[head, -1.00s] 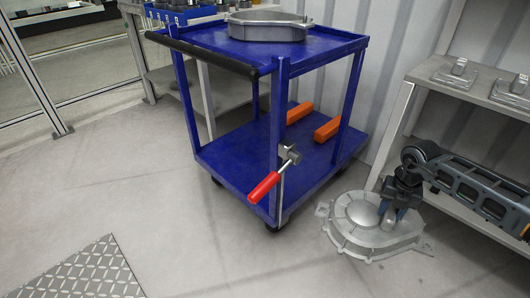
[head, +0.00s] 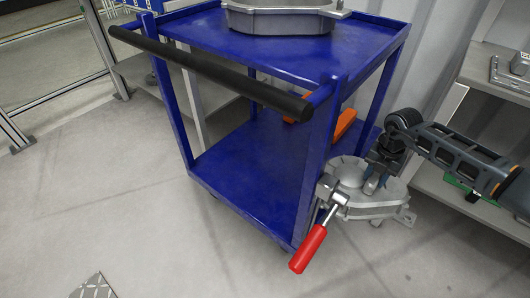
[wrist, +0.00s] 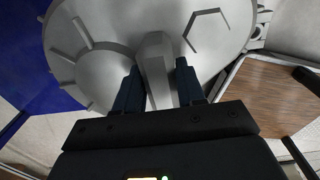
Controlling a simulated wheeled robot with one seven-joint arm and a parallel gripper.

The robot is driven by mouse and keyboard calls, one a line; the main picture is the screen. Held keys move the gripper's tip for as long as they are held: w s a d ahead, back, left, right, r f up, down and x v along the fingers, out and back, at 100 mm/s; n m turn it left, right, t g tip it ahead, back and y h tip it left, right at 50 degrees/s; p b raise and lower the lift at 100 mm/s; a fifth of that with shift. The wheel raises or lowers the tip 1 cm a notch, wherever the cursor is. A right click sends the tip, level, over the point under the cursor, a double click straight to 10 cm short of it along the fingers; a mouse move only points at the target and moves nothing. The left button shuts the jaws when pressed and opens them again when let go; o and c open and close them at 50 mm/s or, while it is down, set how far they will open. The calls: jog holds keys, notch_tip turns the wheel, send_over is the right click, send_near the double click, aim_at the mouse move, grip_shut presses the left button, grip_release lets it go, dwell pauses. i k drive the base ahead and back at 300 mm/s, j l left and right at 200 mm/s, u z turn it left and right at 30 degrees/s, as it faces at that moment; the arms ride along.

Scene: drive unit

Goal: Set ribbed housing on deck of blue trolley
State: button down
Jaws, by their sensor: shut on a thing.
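The ribbed housing (head: 365,205) is a grey metal casting with radial ribs and lugs at its rim. My gripper (head: 375,178) is shut on a raised part of it, and the housing hangs beside the trolley's right side. In the wrist view both fingers (wrist: 158,88) sit either side of a rib on the housing (wrist: 105,40). The blue trolley (head: 245,175) stands in front of me, with a black push handle (head: 205,70) and a lower deck. Its upper deck carries another grey casting (head: 280,15). Part of the lower deck's right side is hidden.
Orange blocks (head: 345,123) lie on the lower deck. A grey shelf (head: 490,80) stands at the right. Open floor (head: 120,200) lies to the left.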

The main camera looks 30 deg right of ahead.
aim_at(279, 159)
jog(key=i, duration=0.9)
